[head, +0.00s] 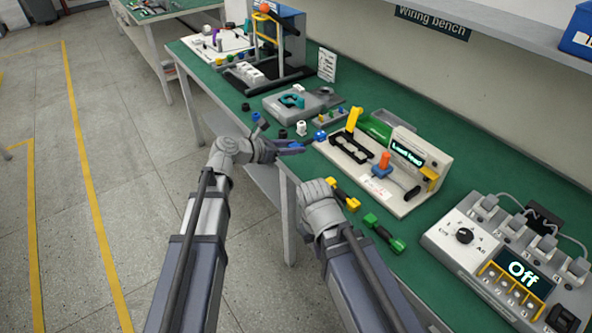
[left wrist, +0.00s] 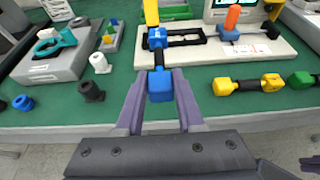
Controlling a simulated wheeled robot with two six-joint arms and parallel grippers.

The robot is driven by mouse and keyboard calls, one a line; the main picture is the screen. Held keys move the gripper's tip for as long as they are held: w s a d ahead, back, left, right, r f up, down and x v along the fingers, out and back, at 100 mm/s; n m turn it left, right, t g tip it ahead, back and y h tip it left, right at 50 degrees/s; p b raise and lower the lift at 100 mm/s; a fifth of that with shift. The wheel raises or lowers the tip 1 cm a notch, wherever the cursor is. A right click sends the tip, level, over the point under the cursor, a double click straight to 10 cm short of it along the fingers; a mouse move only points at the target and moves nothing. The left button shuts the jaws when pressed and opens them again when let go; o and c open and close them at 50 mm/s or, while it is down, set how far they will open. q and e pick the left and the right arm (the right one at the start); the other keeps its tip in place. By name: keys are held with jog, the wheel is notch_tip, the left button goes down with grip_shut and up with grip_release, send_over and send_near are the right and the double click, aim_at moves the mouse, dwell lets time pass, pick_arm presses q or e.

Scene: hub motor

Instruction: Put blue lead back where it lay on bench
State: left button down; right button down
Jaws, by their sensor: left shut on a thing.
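The blue lead (left wrist: 160,85) has blue ends and a black middle. My left gripper (head: 297,148) is shut on its near blue end, at the bench's front edge. In the left wrist view the lead lies between the fingers (left wrist: 157,105) and points away from me. Its far blue end (head: 320,135) is by the front left corner of the white test stand (head: 400,207). I cannot tell whether the lead touches the bench. The green bench top (head: 425,245) carries a yellow lead (head: 344,194) and a green lead (head: 384,232). My right gripper's fingers are hidden behind its arm.
The test stand has a yellow lever (head: 353,119) and an orange-topped handle (head: 384,160). A white spool (head: 301,128) and dark spools stand left of the lead. A grey box with a teal clamp (head: 291,100) is behind them. A meter reading Off (head: 523,272) stands right.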

aim_at(293, 173)
pick_arm(q)
jog(key=shift+f+b, duration=3.35)
jog(key=shift+f, duration=0.55)
jog(key=shift+f, duration=0.25)
jog(key=c, duration=0.5)
grip_release()
jog(key=shift+r, duration=0.1)
